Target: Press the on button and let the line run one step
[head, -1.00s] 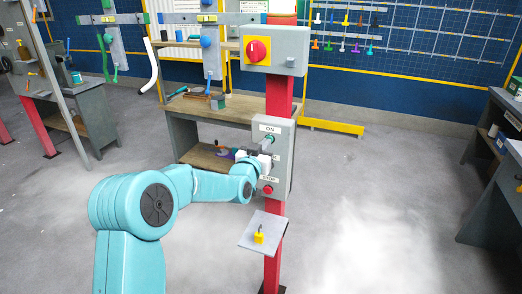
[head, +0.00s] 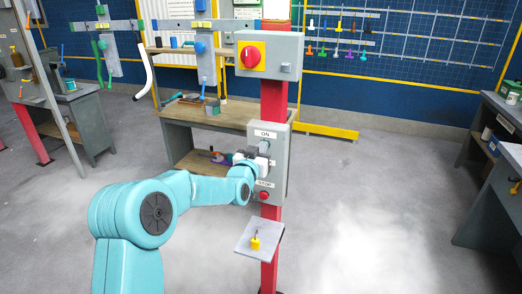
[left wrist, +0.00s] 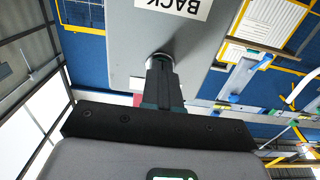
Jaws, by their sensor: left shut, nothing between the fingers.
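The grey control box (head: 280,165) hangs on a red post, with an ON label (head: 265,134) near its top and a STOP label (head: 264,184) above a red button (head: 264,195). My left gripper (head: 264,147) is shut and empty, its fingertips at the box face just below the ON label. They cover the on button in the head view. In the left wrist view the closed fingers (left wrist: 163,80) meet a silver-ringed button (left wrist: 159,60) beside a BACK label (left wrist: 173,8). I cannot tell how far it is pressed. My right gripper is out of view.
A wooden workbench (head: 205,115) stands behind. The floor to the right is clear.

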